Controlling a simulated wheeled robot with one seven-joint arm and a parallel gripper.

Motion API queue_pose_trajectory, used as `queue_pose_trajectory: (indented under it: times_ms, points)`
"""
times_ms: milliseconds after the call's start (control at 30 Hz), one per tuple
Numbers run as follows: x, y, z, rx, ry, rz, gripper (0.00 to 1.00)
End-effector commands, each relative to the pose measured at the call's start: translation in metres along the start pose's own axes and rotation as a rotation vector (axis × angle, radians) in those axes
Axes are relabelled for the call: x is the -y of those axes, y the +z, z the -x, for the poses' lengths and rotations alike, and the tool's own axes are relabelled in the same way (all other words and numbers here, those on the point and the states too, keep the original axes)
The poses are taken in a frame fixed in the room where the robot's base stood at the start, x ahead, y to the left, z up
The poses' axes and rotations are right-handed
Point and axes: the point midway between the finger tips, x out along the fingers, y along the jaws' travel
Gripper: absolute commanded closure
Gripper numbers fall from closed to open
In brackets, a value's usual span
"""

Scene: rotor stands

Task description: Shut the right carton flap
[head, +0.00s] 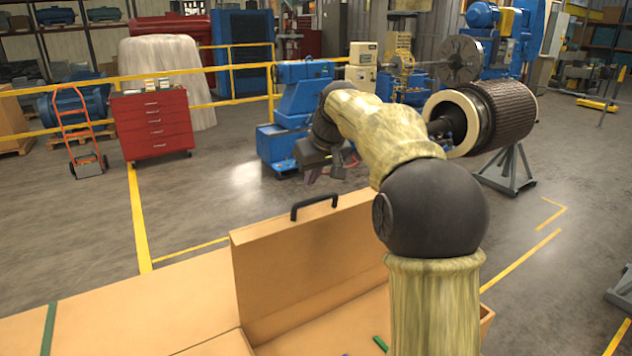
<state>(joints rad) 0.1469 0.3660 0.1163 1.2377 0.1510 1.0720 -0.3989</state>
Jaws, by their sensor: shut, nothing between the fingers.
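A tan carton stands at the bottom of the head view, and its near part is cut off by the frame. A tan flap (305,265) with a black handle (314,205) on its top edge stands up roughly upright. I take it for the right carton flap. To its right the carton is open, and part of the inside shows, with a small green piece (380,343) in it. My gripper (338,172) is small and dark in this view, beyond and above the flap, apart from the handle. It looks shut and empty. My arm hides the flap's right end.
A flat tan surface (130,305) with a green strip (50,328) lies left of the flap. A red tool cabinet (152,125), blue machines (290,110) and a rotor on a stand (500,115) stand farther back. The floor between is clear.

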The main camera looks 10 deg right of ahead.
Motion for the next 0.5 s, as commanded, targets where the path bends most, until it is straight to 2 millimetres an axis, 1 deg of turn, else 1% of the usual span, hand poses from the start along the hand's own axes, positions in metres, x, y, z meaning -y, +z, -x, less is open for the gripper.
queue_pose_trajectory:
  times_ms: [233,333,500]
  points:
    - [-0.002,0.018,-0.003,-0.001,0.001,-0.004,1.0]
    - [-0.004,0.022,-0.004,-0.001,0.003,-0.007,1.0]
    - [-0.003,0.023,-0.005,-0.001,0.003,-0.005,1.0]
